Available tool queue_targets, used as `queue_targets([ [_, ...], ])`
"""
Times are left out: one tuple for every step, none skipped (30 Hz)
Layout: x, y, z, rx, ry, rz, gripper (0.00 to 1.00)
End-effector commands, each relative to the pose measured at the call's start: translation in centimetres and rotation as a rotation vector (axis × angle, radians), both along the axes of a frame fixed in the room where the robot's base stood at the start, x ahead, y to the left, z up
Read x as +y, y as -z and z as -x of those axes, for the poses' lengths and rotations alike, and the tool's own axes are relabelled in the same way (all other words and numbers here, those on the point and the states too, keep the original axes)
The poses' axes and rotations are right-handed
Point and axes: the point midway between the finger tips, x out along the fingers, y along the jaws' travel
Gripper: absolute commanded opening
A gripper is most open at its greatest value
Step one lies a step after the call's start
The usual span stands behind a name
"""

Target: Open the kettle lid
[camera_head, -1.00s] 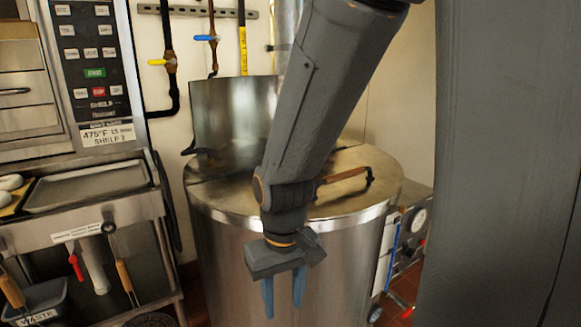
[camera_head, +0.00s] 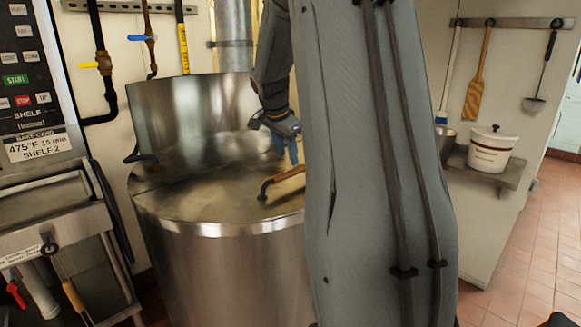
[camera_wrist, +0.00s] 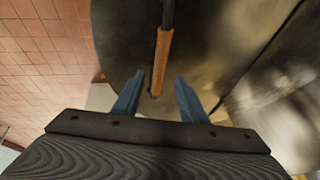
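The steel kettle (camera_head: 235,270) stands in the middle of the head view. Its flat lid (camera_head: 215,200) lies shut on top. The lid's handle (camera_head: 285,182), a wooden bar with dark ends, is partly hidden behind my arm. My gripper (camera_head: 287,152) is above the lid, close to the handle, with blue fingers pointing down. In the wrist view my gripper (camera_wrist: 160,95) is open, its fingers well apart. The wooden handle (camera_wrist: 161,60) shows between and beyond the fingertips and no finger is seen touching it.
An upright steel panel (camera_head: 185,115) stands at the kettle's back. A crock (camera_head: 491,150) sits on a shelf at right. Tiled floor (camera_head: 535,225) is open at far right.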

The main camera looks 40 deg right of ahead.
Motion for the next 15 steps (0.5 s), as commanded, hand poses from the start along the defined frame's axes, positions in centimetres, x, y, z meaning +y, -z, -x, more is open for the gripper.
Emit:
queue_targets([
  [-0.2, 0.7, 0.0, 0.004, 0.001, -0.002, 0.39],
  [-0.4, 1.1, -0.1, 0.005, 0.000, -0.003, 0.39],
  [-0.6, 1.7, -0.2, 0.005, -0.001, -0.003, 0.39],
  [-0.8, 2.1, -0.3, 0.006, -0.001, -0.003, 0.39],
  [-0.9, 2.6, -0.4, 0.006, -0.001, -0.002, 0.39],
  [-1.2, 3.1, -0.6, 0.005, -0.002, -0.002, 0.39],
  [-1.3, 3.6, -0.6, 0.005, -0.002, -0.002, 0.39],
  [-1.5, 4.0, -0.7, 0.006, -0.002, -0.003, 0.39],
  [-1.7, 4.4, -0.8, 0.005, -0.001, -0.003, 0.39],
  [-1.8, 4.8, -0.9, 0.004, -0.001, -0.003, 0.39],
  [-2.0, 5.1, -1.0, 0.005, -0.002, -0.002, 0.39],
  [-2.1, 5.4, -1.1, 0.005, -0.002, -0.002, 0.39],
  [-2.2, 5.6, -1.1, 0.004, -0.002, -0.002, 0.39],
  [-2.3, 5.8, -1.2, 0.004, -0.002, -0.002, 0.39],
  [-2.3, 6.1, -1.2, 0.003, -0.003, -0.002, 0.39],
])
